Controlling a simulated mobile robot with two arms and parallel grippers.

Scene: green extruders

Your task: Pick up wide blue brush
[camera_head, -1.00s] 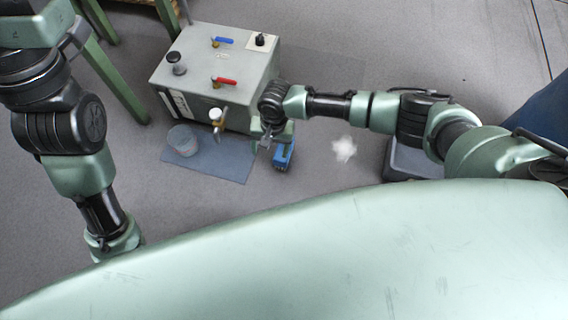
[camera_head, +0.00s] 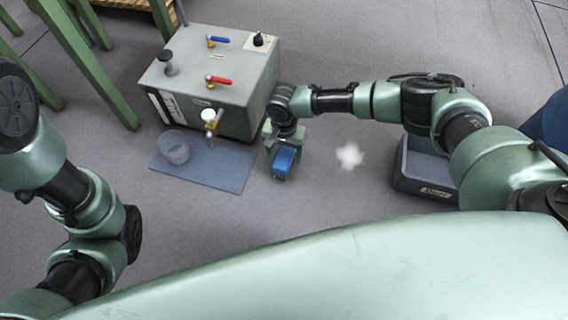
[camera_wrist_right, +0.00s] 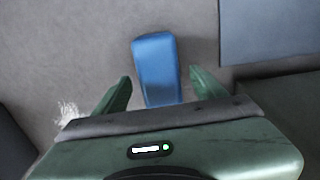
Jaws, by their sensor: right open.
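The wide blue brush (camera_head: 283,162) is on the grey floor in the head view, just right of the blue-grey mat. In the right wrist view the blue brush (camera_wrist_right: 155,62) lies between my right gripper's two green fingers, its lower end hidden by the gripper body. My right gripper (camera_wrist_right: 160,86) is open, with a gap on both sides of the brush. In the head view my right gripper (camera_head: 271,140) is right at the brush, partly hidden by its own wrist. My left arm shows at the left of the head view, but its gripper is not visible.
A grey box machine (camera_head: 240,98) with red and blue levers stands behind the mat (camera_head: 222,172). A clear cup (camera_head: 173,147) sits on the mat. A white fluffy patch (camera_head: 349,156) and a dark bin (camera_head: 423,172) are to the right. Green legs (camera_head: 95,65) stand at upper left.

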